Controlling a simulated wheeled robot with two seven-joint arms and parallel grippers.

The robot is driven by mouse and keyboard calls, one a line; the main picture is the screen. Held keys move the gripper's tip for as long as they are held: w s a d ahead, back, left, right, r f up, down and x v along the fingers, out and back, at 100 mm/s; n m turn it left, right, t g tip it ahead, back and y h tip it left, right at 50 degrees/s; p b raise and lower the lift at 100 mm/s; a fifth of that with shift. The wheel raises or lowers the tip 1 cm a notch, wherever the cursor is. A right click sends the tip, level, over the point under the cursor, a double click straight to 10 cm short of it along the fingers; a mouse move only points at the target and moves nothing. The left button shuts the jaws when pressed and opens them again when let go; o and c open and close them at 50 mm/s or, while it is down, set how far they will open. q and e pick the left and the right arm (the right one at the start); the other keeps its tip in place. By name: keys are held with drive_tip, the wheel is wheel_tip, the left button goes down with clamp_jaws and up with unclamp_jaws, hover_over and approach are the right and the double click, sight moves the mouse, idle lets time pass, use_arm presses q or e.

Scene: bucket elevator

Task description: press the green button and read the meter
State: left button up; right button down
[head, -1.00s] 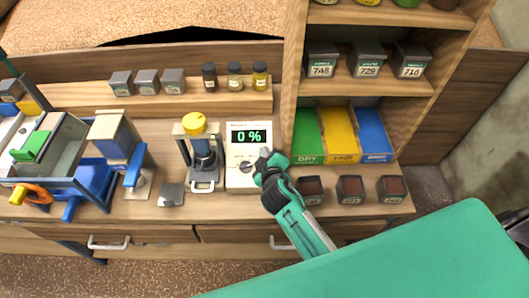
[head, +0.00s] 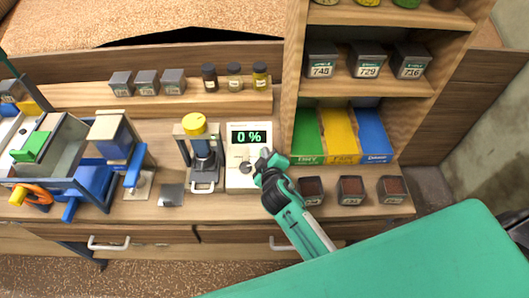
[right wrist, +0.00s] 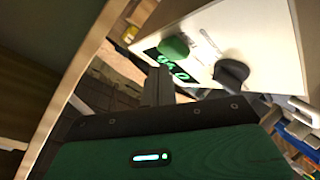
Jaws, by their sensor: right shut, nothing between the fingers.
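My right gripper (head: 265,156) is shut and empty at the right side of the meter's face. In the right wrist view the green button (right wrist: 174,47) sits beside the display, with the dark knob (right wrist: 231,73) to its right. The shut fingers (right wrist: 160,85) appear just below the button; I cannot tell whether they touch it. In the head view the gripper hides the button. My left gripper is out of view.
A press with a yellow top (head: 194,124) stands left of the meter. Green, yellow and blue bins (head: 341,135) stand to its right, behind several small dark boxes (head: 351,189). A shelf post (head: 293,75) rises close behind the meter.

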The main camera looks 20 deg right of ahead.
idle(0.7)
drive_tip(key=shift+w+f, duration=0.2)
drive_tip(key=shift+f, duration=0.15)
drive_tip(key=shift+w+d+f+b, duration=0.1)
drive_tip(key=shift+w+f+b, duration=0.1)
drive_tip(key=shift+f+b, duration=0.35)
idle(0.6)
drive_tip(key=shift+r, duration=0.2)
drive_tip(key=shift+s+r+p, duration=0.4)
drive_tip(key=shift+r+p, duration=0.35)
drive_tip(key=shift+s+r+p, duration=0.2)
drive_tip(key=shift+r+p, duration=0.3)
drive_tip(key=shift+p, duration=0.05)
drive_tip(key=r+p, duration=0.1)
drive_tip(key=s+r+p, duration=0.1)
drive_tip(key=r+p, duration=0.1)
drive_tip(key=shift+s+a+r, duration=0.2)
drive_tip(key=shift+s+a, duration=0.2)
